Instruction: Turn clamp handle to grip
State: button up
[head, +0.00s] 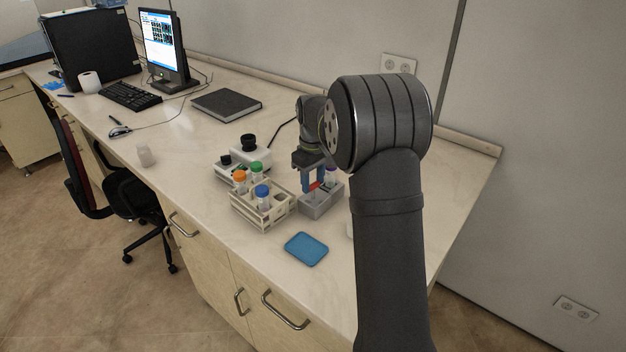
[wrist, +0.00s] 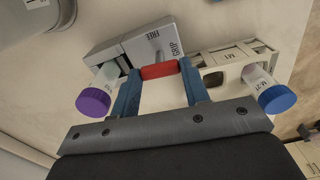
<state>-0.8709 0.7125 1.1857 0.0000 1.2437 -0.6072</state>
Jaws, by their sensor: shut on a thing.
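The clamp is a grey block (head: 320,205) on the bench, right of the tube rack. In the wrist view the block (wrist: 148,45) shows the words FREE and GRIP on its top. Its red handle (wrist: 160,71) lies between the blue fingertips of my gripper (wrist: 158,73), which is shut on it. The red also shows in the head view (head: 314,186). The handle's near end is next to the GRIP word; its exact angle is hard to tell. A purple-capped tube (wrist: 95,100) is at the clamp's left side in the wrist view, its lower part partly hidden.
A cream rack (head: 262,214) holds tubes with orange, green and blue caps, close beside the clamp. A blue mat (head: 306,249) lies in front. A device with a black knob (head: 249,143) stands behind the rack. My arm covers the bench's right part.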

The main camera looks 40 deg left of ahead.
jog(key=shift+n, duration=0.6)
jog(key=o, duration=1)
notch_tip(320, 180, up, 18)
jog(key=shift+f, duration=0.25)
notch_tip(320, 180, up, 8)
send_over(313, 184)
dwell(0.8)
jog(key=shift+f, duration=4.6)
